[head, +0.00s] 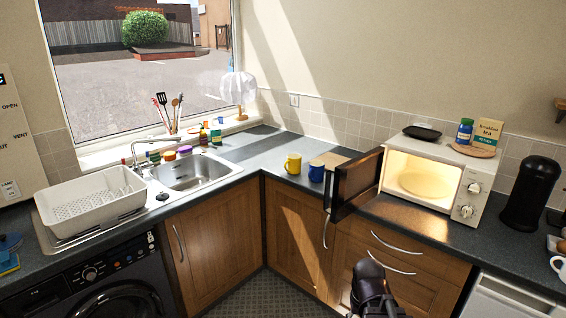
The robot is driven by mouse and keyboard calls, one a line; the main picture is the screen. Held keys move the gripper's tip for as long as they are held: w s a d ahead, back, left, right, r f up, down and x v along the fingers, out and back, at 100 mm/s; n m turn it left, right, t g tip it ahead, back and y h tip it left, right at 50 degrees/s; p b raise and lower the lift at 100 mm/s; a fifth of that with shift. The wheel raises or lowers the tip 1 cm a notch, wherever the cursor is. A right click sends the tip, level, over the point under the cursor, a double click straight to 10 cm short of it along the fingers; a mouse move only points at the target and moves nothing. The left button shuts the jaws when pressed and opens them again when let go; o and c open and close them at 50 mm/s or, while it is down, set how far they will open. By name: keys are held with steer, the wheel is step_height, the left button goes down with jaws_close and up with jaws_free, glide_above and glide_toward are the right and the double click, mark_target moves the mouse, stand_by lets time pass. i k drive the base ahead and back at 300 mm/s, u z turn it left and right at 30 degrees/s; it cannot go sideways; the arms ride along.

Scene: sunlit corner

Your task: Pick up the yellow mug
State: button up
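The yellow mug (292,164) stands upright on the dark countertop near the corner, right of the sink. A blue mug (316,171) stands just to its right, between it and the open microwave door. My gripper (368,268) shows at the bottom of the head view, in front of the drawers and below the counter's front edge. It is well apart from the yellow mug, lower and to the right. It is dark and seen small, so its fingers cannot be made out clearly.
The microwave (432,172) stands open, its door (357,183) swung out over the counter edge just right of the mugs. The sink (197,172) and a white dish rack (92,199) are to the left. The counter behind and left of the yellow mug is mostly clear.

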mark_target(294, 162)
steer(key=u, duration=0.1)
steer(key=i, duration=1)
steer(key=z, duration=0.1)
